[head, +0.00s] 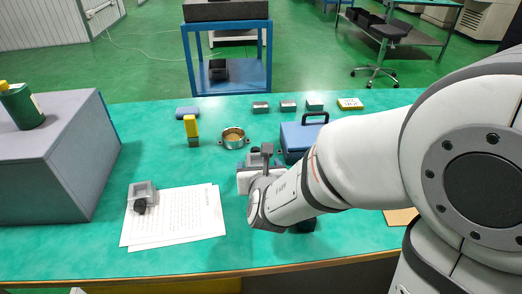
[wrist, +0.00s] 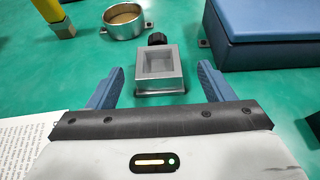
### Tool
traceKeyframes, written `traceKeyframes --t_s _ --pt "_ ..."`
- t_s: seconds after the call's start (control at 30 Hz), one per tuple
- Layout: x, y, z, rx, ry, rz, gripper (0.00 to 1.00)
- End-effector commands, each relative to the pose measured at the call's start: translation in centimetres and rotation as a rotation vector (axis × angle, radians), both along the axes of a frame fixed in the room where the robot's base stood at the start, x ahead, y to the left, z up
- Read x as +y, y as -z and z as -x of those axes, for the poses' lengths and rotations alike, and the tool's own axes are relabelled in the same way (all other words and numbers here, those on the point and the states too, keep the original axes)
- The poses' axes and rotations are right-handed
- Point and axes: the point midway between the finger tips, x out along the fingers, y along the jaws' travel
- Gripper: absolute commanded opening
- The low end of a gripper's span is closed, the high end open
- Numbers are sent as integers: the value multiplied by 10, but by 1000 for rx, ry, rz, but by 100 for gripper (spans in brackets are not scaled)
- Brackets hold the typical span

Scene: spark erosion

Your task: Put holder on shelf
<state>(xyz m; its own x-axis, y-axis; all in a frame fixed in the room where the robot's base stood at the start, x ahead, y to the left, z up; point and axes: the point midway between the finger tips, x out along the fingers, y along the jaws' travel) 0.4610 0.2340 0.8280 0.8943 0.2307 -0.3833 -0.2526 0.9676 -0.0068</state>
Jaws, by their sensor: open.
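A grey metal holder with a square recess and a black knob (wrist: 152,73) stands upright on the green table in the wrist view. My gripper (wrist: 159,69) is open, its two blue fingers apart on either side of the holder's near part, with visible gaps. In the head view the holder (head: 246,181) is partly hidden behind my wrist. A second, similar holder (head: 143,192) with a black knob sits on the papers at the left. A blue frame with shelves (head: 229,87) stands beyond the table; I cannot tell whether it is the task's shelf.
A blue case (head: 294,140) stands right of the holder. A round metal cup (head: 233,139) and a yellow-topped piece (head: 191,128) are behind it. A grey box (head: 60,160) with a green bottle (head: 20,107) fills the table's left. Small grey blocks line the back.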

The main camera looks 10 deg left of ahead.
Motion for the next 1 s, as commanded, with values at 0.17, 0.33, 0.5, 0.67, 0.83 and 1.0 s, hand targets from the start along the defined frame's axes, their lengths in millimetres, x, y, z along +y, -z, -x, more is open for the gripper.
traceKeyframes --t_s 0.17,0.33,0.5,0.67,0.83,1.0 --pt "1 1 -7 2 0 -2 75" --pt "3 7 -13 2 0 -5 75" --pt "10 18 -33 2 1 -5 75" --pt "15 25 -51 2 1 -7 75" --pt "16 25 -55 1 0 -8 75" --pt "16 25 -55 1 0 -8 70"
